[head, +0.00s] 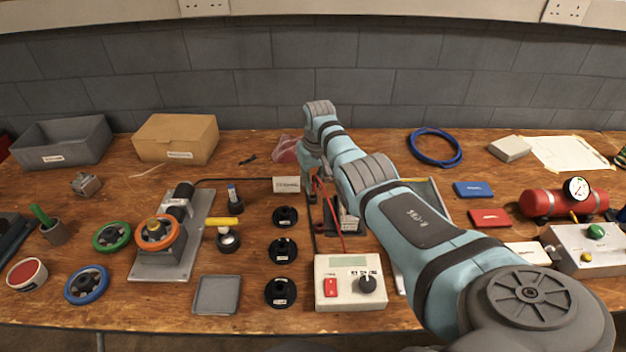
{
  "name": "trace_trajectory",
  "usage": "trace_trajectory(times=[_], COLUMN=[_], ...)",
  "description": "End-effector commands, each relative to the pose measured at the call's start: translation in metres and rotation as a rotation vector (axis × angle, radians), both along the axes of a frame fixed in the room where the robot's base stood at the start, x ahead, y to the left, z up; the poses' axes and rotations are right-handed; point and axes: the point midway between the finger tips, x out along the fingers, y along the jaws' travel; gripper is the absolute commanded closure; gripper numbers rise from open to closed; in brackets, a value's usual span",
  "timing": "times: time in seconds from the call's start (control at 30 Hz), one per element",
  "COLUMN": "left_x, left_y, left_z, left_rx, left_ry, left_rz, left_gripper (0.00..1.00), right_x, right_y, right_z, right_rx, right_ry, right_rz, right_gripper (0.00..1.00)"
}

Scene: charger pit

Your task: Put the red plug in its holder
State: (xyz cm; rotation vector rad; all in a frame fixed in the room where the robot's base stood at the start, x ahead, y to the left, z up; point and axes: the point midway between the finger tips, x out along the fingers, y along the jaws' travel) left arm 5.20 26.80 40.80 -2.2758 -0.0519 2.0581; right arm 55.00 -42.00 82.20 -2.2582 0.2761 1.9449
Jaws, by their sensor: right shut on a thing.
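My right gripper (314,194) is beyond the charger box, pointing down, with its fingers small and partly hidden by my arm. It is shut at the end of a red lead (338,230) that runs up from the charger box (350,297). The red plug at that end is too small and covered to see clearly. The charger box is white with a red switch and a black knob. Three black round pieces with white labels, at the back (285,217), middle (283,251) and front (280,292), stand left of it. I cannot tell which part is the plug's holder. My left gripper is out of view.
A small sign (287,184) stands just left of my right gripper. A bench fixture with an orange handwheel (157,232) and a grey tray (217,295) are further left. A blue cable coil (435,147) and a red tank (563,202) lie right of my arm.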

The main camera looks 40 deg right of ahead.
Motion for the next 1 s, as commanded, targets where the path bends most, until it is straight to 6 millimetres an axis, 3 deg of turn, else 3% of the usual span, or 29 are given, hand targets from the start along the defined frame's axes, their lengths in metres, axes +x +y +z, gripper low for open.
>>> trace_trajectory(times=[1.0], left_x=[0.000], left_y=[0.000], left_z=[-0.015], left_rx=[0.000], left_ry=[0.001], left_rz=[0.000], left_gripper=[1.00], right_x=[0.000], right_y=[0.000], right_z=[-0.020], right_rx=[-0.002], right_ry=[-0.001], right_rz=[0.000], right_gripper=[1.00])
